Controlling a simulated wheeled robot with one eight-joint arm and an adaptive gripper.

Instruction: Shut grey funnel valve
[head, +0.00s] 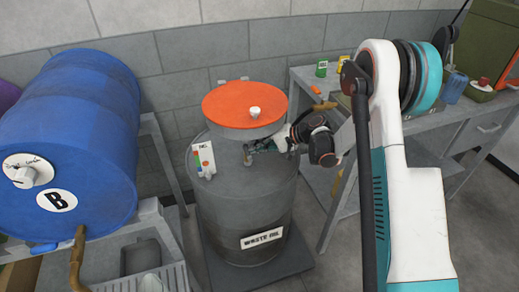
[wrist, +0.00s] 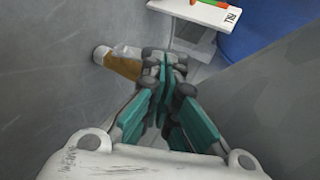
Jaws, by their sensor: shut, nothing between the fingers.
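The grey funnel (head: 250,131) sits on the grey waste oil drum (head: 240,205), under an orange lid with a white knob. A small upright fitting (head: 247,156) stands on the drum top in front of the funnel; I cannot tell if it is the valve. My gripper (head: 257,147) is shut and empty, low over the drum top, close beside this fitting. In the wrist view its teal fingers (wrist: 163,72) are together, close to a clear and amber cylinder (wrist: 122,62) with a pale end. Whether they touch is unclear. No valve handle shows clearly; the fingers may hide it.
A white card (head: 204,158) with coloured parts stands on the drum top's left; it also shows in the wrist view (wrist: 205,10). A blue drum (head: 75,150) lies on a rack at left. A grey workbench (head: 300,77) with small items stands behind my arm.

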